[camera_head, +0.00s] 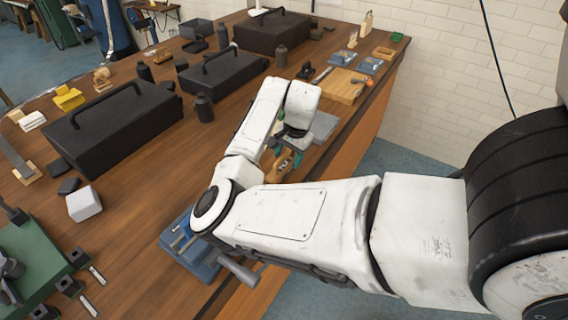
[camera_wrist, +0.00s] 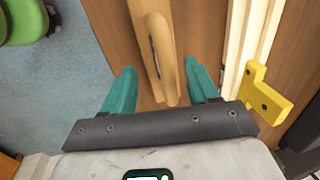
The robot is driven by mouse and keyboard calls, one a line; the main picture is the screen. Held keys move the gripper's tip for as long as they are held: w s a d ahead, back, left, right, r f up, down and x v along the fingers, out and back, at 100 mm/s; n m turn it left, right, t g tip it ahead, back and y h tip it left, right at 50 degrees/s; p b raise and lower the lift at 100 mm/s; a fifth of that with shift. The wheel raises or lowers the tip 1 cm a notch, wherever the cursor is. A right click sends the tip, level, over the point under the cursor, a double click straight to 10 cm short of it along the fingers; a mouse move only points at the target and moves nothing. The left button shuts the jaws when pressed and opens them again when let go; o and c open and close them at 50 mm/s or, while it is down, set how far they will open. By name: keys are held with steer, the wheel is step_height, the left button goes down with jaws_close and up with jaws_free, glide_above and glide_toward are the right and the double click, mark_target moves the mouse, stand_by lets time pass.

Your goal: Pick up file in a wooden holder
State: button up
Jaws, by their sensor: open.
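The file in a wooden holder (camera_wrist: 154,38) appears in the wrist view as a long, light wooden piece with a rounded end and a dark strip along its middle. It lies between the two teal fingers of my gripper (camera_wrist: 159,68), which are open with a gap on each side of it. In the head view my gripper (camera_head: 286,160) is low over the right edge of the workbench. The wooden piece is small there and partly hidden by my arm.
The brown workbench (camera_head: 140,205) carries black toolboxes (camera_head: 115,128). A blue vise (camera_head: 190,250) stands near the front edge. In the wrist view, a yellow bracket-like piece (camera_wrist: 262,96) lies right of the fingers, and the floor (camera_wrist: 50,100) shows at left, with a green round seat (camera_wrist: 25,20).

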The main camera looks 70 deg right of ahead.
mark_target(284, 162)
steer(key=shift+w+f, duration=0.15)
steer(key=shift+f, duration=0.5)
steer(key=shift+w+f, duration=0.15)
steer(key=shift+f, duration=0.5)
steer(key=shift+c, duration=0.2)
steer(key=c, duration=0.8)
steer(key=shift+r, duration=0.1)
steer(key=shift+c, duration=0.2)
